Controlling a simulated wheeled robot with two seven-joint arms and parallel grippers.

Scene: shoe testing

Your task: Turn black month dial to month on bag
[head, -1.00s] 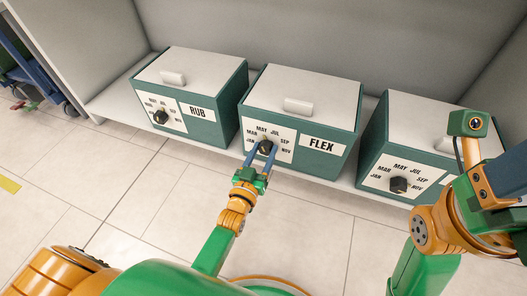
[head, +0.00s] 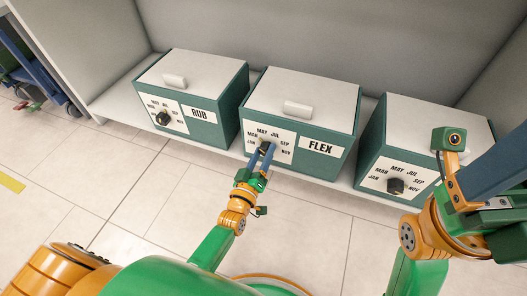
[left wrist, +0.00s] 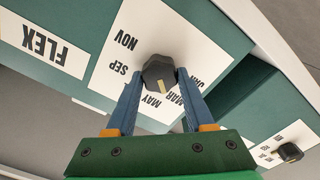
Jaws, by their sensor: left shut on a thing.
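The FLEX box (head: 330,120) is the middle one of three green boxes with white lids. Its black month dial (head: 264,149) sits on a white label with months around it. My left gripper (head: 265,155) is shut on this dial. In the left wrist view, its blue fingers hold the dial (left wrist: 158,69) from both sides, partly hiding the label's MAR and JAN side. The dial's pale mark points towards MAY there. My right arm stands at the right edge, its gripper end cut off. I can make out no bag with a month.
The RUB box (head: 185,132) stands left of FLEX, and another box with a dial (head: 395,186) stands right, partly hidden by my right arm. All stand on a low shelf (head: 110,112). The tiled floor in front is clear.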

